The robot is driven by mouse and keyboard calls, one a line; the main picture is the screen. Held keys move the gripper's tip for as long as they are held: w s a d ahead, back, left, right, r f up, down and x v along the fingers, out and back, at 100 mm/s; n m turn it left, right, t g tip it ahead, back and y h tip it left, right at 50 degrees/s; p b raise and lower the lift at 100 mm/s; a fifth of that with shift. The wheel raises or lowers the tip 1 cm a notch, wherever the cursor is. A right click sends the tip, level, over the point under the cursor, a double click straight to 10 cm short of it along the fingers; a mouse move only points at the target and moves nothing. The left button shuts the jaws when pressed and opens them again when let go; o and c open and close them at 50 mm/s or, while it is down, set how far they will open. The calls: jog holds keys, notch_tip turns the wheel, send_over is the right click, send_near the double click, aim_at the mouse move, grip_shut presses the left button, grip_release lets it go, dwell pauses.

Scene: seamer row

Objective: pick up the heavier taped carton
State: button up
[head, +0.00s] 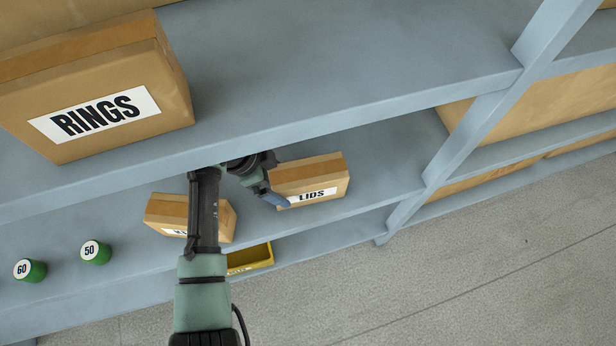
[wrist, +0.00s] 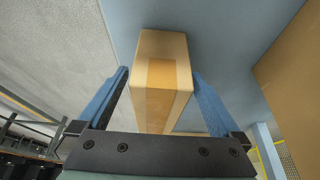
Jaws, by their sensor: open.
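A small taped carton labelled LIDS (head: 322,172) stands on the middle shelf, right of my arm. A second small carton (head: 167,211) stands to its left on that shelf; my arm hides part of it and most of its label. My gripper (head: 268,188) is open at the left end of the LIDS carton. In the wrist view, a carton (wrist: 163,82) with a tape strip lies between the two blue fingers (wrist: 160,95), with a narrow gap showing at its sides. Which carton is heavier cannot be seen.
A large RINGS carton (head: 95,95) sits on the shelf above, whose front edge (head: 330,135) runs over my gripper. Green cylinders marked 60 (head: 30,270) and 50 (head: 95,252) stand at left. A yellow bin (head: 252,258) is lower down. A shelf upright (head: 480,140) stands at right.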

aim_at(300, 173)
jog(key=d, duration=0.2)
jog(key=w+d, duration=0.1)
jog(key=d, duration=0.2)
jog(key=shift+w+d, duration=0.15)
jog(key=shift+w, duration=0.05)
jog(key=shift+b+x, duration=0.3)
jog(key=shift+x, duration=1.2)
grip_shut()
